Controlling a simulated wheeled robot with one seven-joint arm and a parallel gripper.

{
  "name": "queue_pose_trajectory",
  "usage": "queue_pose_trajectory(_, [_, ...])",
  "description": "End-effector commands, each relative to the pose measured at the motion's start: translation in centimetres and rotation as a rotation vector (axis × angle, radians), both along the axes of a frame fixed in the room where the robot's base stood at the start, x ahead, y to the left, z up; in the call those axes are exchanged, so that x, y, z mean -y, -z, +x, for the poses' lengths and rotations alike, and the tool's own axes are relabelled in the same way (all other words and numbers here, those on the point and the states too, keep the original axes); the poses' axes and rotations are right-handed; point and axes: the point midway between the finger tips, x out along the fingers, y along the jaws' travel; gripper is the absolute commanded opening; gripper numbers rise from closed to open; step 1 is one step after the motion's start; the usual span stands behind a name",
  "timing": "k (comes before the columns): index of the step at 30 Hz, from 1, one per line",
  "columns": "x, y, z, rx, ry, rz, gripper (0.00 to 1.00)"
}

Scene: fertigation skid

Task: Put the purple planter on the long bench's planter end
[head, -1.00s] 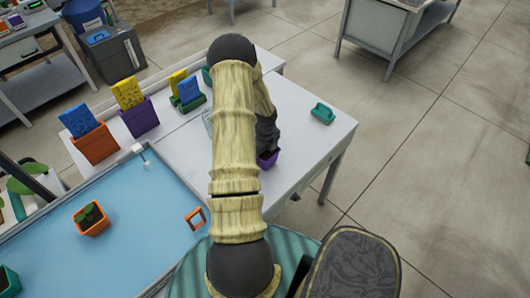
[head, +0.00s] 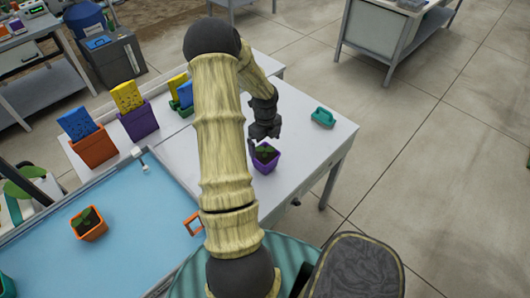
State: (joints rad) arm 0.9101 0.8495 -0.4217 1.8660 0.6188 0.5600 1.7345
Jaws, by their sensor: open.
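The purple planter (head: 265,164), with a small green plant in it, stands upright on the grey-white bench top (head: 300,150), near the bench's front right part. My gripper (head: 266,141) is open, just above and behind the planter, and it looks clear of the rim. Its fingers are small and dark, so the exact gap to the planter is hard to tell. My arm hides part of the bench to the left of the planter.
A green sponge-like item (head: 322,118) lies on the bench to the right. Orange (head: 96,149) and purple (head: 139,123) bins holding cards stand at left. A blue tray (head: 130,225) holds an orange planter (head: 91,226). An orange frame (head: 194,222) sits at its edge.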

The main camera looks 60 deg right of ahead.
Motion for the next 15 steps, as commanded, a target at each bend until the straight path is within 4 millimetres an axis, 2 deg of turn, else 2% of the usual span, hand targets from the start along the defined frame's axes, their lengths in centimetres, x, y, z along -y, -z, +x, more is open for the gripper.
queue_pose_trajectory(3, [0.0, -2.0, 0.0, 0.000, -0.002, -0.002, 1.00])
queue_pose_trajectory(6, [0.0, -3.1, 0.1, 0.001, -0.002, -0.001, 1.00])
queue_pose_trajectory(15, [0.0, -3.7, 0.0, -0.001, 0.000, 0.000, 1.00])
